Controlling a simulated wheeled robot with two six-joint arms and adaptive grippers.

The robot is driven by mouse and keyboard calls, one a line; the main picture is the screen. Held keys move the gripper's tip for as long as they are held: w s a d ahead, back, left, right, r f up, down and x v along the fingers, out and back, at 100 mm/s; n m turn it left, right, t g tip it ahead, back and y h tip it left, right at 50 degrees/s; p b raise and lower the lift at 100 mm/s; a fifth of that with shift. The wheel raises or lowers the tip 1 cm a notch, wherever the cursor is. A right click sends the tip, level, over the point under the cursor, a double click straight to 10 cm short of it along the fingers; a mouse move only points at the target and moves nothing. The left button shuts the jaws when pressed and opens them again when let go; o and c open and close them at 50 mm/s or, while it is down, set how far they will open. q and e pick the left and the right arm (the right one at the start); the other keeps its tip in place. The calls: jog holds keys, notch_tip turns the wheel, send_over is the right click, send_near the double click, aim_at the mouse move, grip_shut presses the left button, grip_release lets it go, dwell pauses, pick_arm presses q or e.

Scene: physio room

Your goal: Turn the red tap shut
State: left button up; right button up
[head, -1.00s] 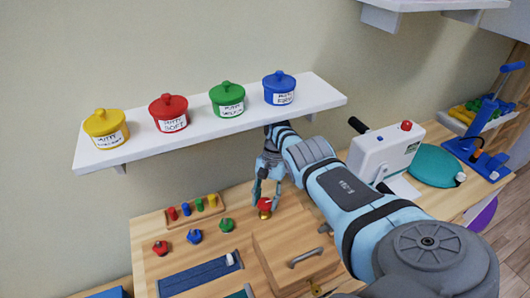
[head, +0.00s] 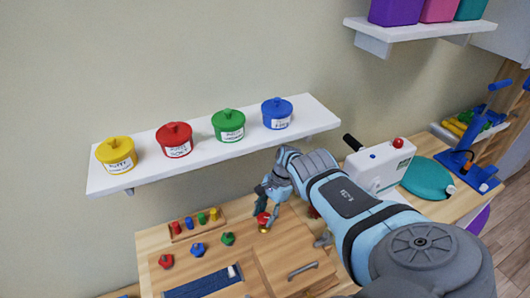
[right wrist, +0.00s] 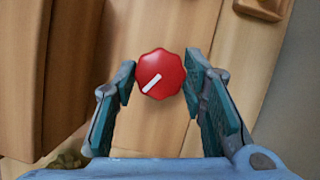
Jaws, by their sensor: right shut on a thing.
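The red tap (right wrist: 158,73) is a lobed red knob with a white line on its face. In the right wrist view the line runs slanted, from lower left to upper right. My right gripper (right wrist: 160,79) has its two teal-padded fingers on either side of the knob, shut on it. In the head view the red tap (head: 263,221) shows at the tips of my right gripper (head: 266,214), above the wooden bench, partly hidden by the fingers. My left gripper is not in view.
A white shelf (head: 205,152) with several lidded putty pots hangs above the bench. On the bench are small red, blue and green knobs (head: 198,249), a peg rack (head: 196,222), a wooden lid with a metal handle (head: 303,270), and a white device (head: 380,168) at right.

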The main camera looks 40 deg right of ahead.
jog(key=shift+w+r, duration=0.1)
jog(key=o, duration=1.2)
jog(key=shift+c, duration=0.2)
